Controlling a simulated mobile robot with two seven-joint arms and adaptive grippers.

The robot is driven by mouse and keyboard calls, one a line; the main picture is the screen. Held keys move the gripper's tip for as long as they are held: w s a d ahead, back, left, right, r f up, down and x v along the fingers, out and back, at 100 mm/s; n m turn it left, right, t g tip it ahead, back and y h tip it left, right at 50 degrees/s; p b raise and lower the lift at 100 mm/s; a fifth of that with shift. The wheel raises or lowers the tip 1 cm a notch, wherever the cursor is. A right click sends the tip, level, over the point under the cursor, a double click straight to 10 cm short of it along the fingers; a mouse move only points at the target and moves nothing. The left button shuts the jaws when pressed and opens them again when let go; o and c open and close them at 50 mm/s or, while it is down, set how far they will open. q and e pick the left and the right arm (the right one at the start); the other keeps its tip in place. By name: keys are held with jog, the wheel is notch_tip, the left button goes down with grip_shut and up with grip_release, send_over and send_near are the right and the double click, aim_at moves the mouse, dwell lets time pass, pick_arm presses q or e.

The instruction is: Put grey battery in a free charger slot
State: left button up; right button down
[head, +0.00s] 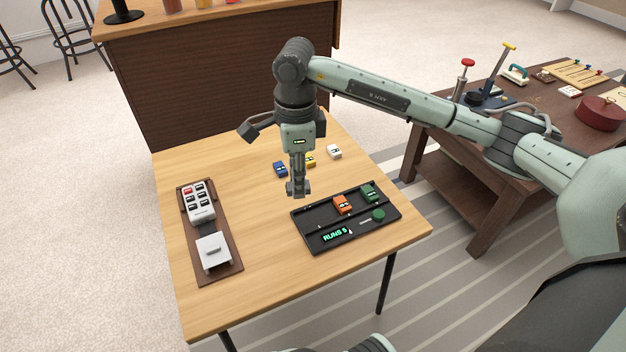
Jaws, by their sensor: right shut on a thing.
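My right gripper (298,190) points straight down over the middle of the wooden table, just left of the black tray (313,229). It is shut on a small grey thing, most likely the grey battery, largely hidden by the fingers. The black tray has a green "RUNS 5" display and a round green button. An orange block (342,204) and a green block (369,193) sit along its back part. Its free slots are too small to make out. My left gripper is not in view.
A blue block (280,169), a yellow block (310,162) and a white block (334,152) lie behind the gripper. At the left, a brown board (207,272) bears a white unit with several dark sockets and one red part (198,203), and a white box (212,251).

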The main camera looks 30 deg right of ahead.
aim_at(313, 219)
jog(key=m, duration=0.3)
jog(key=d+f+m, duration=0.1)
jog(key=m, duration=0.2)
jog(key=d+m, duration=0.1)
jog(key=m, duration=0.2)
jog(key=shift+s+f+m, duration=0.1)
jog(key=shift+f+m, duration=0.2)
jog(key=shift+f, duration=0.1)
jog(key=f+m, duration=0.1)
jog(key=m, duration=0.1)
jog(key=d+f+m, duration=0.1)
jog(key=m, duration=0.2)
jog(key=shift+d+f, duration=0.1)
jog(key=shift+f, duration=0.05)
jog(key=shift+f+b, duration=0.3)
jog(key=shift+b, duration=0.05)
notch_tip(313, 219, down, 3)
jog(key=shift+f+b, duration=0.1)
jog(key=shift+b, duration=1)
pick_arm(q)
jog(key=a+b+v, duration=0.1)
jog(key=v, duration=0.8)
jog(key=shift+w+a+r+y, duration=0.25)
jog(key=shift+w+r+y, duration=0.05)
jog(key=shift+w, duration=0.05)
pick_arm(e)
jog(key=shift+f, duration=1)
